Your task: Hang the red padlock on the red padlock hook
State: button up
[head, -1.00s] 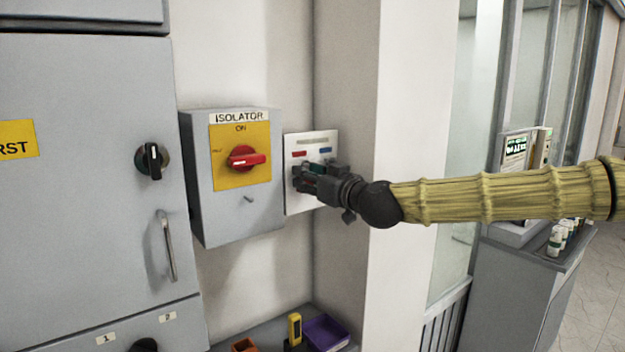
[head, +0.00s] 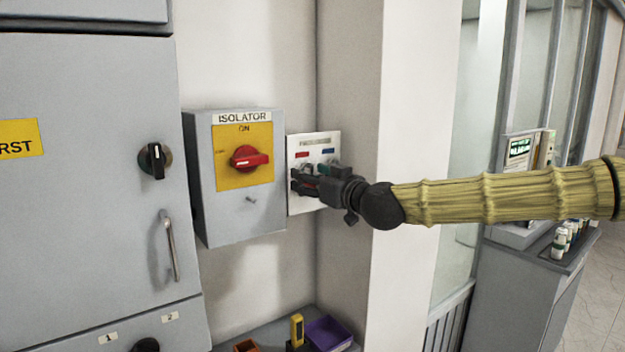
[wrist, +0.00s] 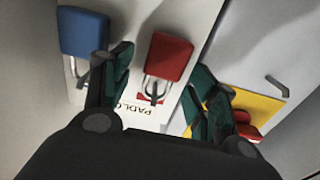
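The red padlock (wrist: 170,57) is at the board in the wrist view, its shackle around the red padlock hook (wrist: 154,90). It appears to hang there. My gripper (wrist: 162,62) is open, with one green-padded finger on each side of the padlock and a visible gap on both sides. In the head view my gripper (head: 298,180) is in front of the white padlock board (head: 302,205), below its red label (head: 304,155). The fingers hide most of the padlock there.
A blue padlock (wrist: 84,34) hangs beside my left-hand finger in the wrist view. The grey isolator box (head: 235,220) with its red switch (head: 249,158) stands close left of the board. A wall corner is on the right. A purple tray (head: 328,334) lies below.

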jog(key=shift+s+d, duration=0.1)
